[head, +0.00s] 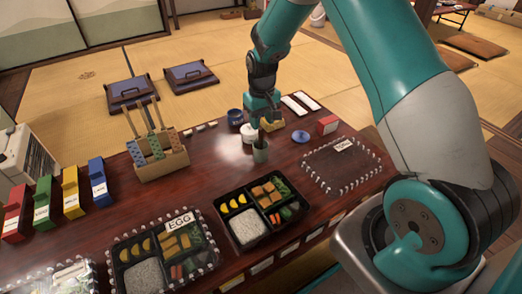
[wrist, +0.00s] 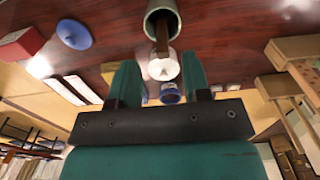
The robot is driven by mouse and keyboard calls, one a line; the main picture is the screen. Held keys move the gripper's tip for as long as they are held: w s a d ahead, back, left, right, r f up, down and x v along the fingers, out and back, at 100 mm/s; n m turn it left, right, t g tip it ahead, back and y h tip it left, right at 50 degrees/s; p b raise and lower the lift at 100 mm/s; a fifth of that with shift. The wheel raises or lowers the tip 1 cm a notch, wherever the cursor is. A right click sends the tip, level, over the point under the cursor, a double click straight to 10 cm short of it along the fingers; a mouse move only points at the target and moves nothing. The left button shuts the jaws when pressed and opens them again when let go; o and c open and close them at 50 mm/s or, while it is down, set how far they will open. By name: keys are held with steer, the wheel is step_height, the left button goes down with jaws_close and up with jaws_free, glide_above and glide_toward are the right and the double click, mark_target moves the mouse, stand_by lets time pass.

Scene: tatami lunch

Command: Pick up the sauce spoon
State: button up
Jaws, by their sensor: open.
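A small grey-green cup (head: 260,151) stands on the dark table, below my gripper (head: 262,122). In the wrist view the cup (wrist: 163,14) is at the top edge. A brown handle (wrist: 162,38), apparently the sauce spoon's, sticks out of it toward my gripper (wrist: 160,74). My gripper is open, its two teal fingers apart, one on each side of the handle's line. The handle's end appears just ahead of or between the fingertips; I cannot tell exactly. The spoon's lower end is hidden in the cup.
A white round pot (wrist: 163,69) and a dark blue cup (head: 235,116) stand close by. A blue dish (head: 300,136) and red box (head: 327,125) lie to the right. A wooden rack (head: 160,160) stands left; bento boxes (head: 236,243) lie in front.

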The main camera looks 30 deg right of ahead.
mark_target(260, 137)
steer(key=f+b, duration=0.2)
steer(key=f, duration=0.1)
steer(key=f+b, duration=0.1)
steer(key=f, duration=0.3)
steer(key=shift+w+a+f+b, duration=0.15)
steer(key=shift+w+b, duration=0.05)
steer(key=shift+b, duration=0.15)
jaws_close()
